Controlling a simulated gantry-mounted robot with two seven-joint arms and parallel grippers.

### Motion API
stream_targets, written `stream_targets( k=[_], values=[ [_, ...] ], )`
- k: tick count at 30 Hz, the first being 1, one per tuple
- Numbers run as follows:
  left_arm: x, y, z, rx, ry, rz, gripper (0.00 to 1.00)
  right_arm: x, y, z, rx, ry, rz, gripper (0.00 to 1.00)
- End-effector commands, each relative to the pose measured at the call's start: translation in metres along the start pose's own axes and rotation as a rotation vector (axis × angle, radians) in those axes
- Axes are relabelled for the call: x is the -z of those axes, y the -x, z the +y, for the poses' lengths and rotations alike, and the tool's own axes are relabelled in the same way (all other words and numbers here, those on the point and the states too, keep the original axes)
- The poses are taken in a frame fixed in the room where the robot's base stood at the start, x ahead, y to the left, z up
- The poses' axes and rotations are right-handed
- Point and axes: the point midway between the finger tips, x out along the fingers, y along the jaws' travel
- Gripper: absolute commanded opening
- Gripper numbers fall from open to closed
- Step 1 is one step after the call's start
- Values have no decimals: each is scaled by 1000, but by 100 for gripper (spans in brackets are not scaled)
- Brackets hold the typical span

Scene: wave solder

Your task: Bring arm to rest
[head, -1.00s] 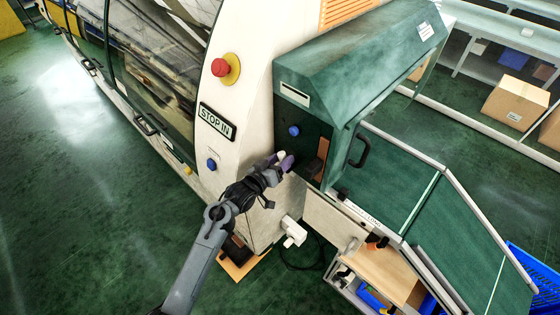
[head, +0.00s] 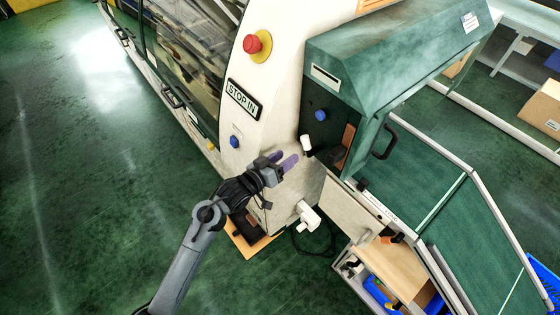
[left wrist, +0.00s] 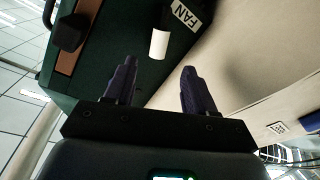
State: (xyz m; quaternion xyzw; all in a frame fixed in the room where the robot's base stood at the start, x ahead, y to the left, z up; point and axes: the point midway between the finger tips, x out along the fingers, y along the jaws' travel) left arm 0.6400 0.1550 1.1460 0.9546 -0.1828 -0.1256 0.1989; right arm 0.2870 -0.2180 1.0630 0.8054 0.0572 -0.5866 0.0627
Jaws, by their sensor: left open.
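My left gripper (head: 281,161) is in front of the wave solder machine (head: 285,90), a little below and left of its green hood section. Its two purple fingers are apart and empty. The gripper also shows in the left wrist view (left wrist: 160,85), with clear space between the fingertips. A small white cylindrical knob (head: 306,144) on the dark green panel is just beyond the fingertips and apart from them. It also shows in the left wrist view (left wrist: 159,44), beside a FAN label (left wrist: 185,15). My right gripper is not in view.
A black handle (head: 385,140) sticks out from the hood (head: 390,60). A shelf with blue bins stands below. Open green floor (head: 80,200) lies left.

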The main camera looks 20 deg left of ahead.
Motion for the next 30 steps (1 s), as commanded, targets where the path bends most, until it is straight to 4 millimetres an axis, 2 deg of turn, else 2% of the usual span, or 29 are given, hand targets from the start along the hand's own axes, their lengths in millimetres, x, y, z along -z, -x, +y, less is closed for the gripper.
stream_targets(
  k=[6,19,22,26,29,30],
  values=[
    [0,14,0,-1,-1,0,55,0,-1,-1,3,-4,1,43],
    [0,15,0,-1,-1,0,55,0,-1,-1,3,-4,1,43],
    [-5,16,-1,2,3,-7,55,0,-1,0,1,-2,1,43],
    [-32,25,-7,16,20,-45,55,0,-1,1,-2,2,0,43],
    [-72,41,-13,34,44,-101,55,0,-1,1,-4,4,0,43],
    [-92,53,-12,39,54,-126,55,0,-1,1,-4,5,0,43]
  ],
)
